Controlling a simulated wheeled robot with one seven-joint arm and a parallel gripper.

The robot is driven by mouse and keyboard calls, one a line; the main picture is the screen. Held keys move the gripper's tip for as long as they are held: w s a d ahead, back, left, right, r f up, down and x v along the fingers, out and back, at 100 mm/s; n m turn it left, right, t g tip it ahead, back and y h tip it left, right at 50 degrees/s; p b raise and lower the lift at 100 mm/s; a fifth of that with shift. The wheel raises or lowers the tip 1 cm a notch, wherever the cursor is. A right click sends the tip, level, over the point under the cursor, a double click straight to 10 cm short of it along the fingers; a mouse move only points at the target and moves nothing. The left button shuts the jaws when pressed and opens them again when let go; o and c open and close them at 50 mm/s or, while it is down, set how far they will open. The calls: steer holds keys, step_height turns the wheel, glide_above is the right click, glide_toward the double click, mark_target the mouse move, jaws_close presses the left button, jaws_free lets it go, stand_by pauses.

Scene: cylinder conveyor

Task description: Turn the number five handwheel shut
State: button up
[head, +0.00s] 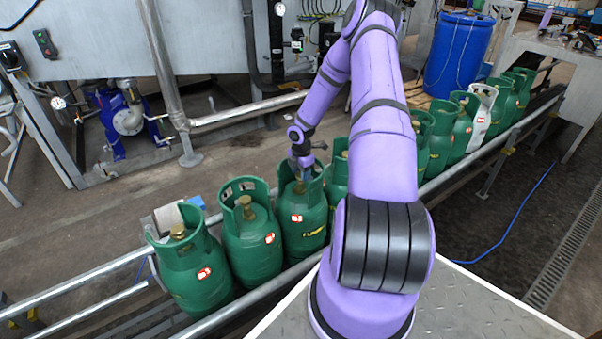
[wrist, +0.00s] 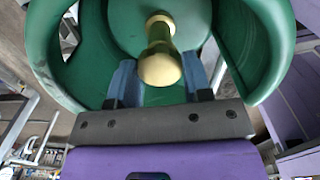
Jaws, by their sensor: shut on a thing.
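A row of green gas cylinders stands on the conveyor (head: 70,293). My gripper (head: 301,165) reaches down into the open collar of the third cylinder from the left (head: 302,222) in the head view. In the wrist view a brass handwheel (wrist: 160,68) stands in the middle of that green collar (wrist: 45,45), between my two blue-grey fingers. My gripper is shut on this handwheel. The fingers hide part of its sides, and its base is only partly seen. I cannot read a number five on this cylinder.
Two green cylinders (head: 190,265) stand close on the left, with brass valves in their collars. More cylinders, one of them white (head: 480,118), stand to the right, partly hidden by my arm. A blue drum (head: 457,55) and a grey tank (head: 100,35) are behind.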

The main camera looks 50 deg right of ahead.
steer(key=m, duration=1.7)
steer(key=shift+m, duration=0.4)
steer(key=m, duration=0.5)
stand_by(0.3)
steer(key=o, duration=0.9)
steer(key=shift+o, duration=0.2)
step_height(320, 180, up, 11)
stand_by(0.3)
